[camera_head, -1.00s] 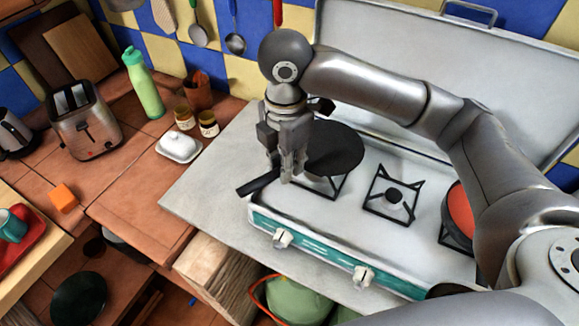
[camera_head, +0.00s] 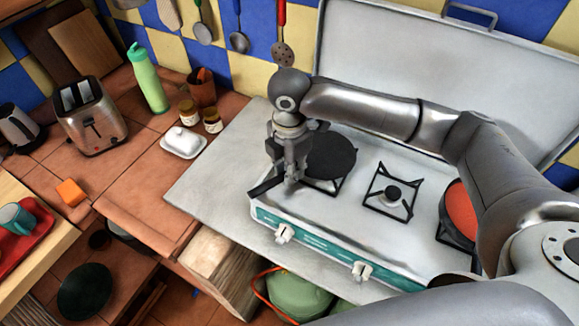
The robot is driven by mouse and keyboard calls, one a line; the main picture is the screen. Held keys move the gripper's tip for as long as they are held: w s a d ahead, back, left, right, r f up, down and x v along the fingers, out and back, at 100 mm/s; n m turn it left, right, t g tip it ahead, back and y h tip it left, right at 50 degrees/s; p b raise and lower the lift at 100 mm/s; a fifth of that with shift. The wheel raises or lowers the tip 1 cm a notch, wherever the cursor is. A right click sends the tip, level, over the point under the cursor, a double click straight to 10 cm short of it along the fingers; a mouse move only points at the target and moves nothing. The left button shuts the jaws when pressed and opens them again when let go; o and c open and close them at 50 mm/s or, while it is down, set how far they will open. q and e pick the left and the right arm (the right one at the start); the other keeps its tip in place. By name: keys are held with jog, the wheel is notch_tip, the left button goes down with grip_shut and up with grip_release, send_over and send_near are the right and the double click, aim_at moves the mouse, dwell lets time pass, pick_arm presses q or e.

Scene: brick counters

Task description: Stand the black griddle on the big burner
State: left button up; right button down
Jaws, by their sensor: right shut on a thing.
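The black griddle (camera_head: 329,158), a round flat pan, is over the left burner of the white and teal camping stove (camera_head: 318,216). It looks level and seems to rest on that burner's grate (camera_head: 331,186); contact is hard to tell. My right gripper (camera_head: 292,178) is shut on the griddle's handle (camera_head: 266,187), which points to the front left. The fingers hide part of the handle. The middle burner (camera_head: 392,194) is bare. The left burner is largely covered, so its size is hard to judge. My left gripper is not in view.
A red pan (camera_head: 461,211) sits on the right burner, partly behind my right arm. The stove's raised lid (camera_head: 420,70) stands behind. A white butter dish (camera_head: 183,143), jars and a green bottle (camera_head: 148,80) stand left. The grey counter left of the stove is clear.

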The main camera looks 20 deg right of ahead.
jog(key=shift+f, duration=0.2)
jog(key=c, duration=1.3)
grip_release()
jog(key=shift+c, duration=0.2)
notch_tip(320, 180, up, 13)
jog(key=b, duration=0.2)
jog(key=shift+f, duration=0.2)
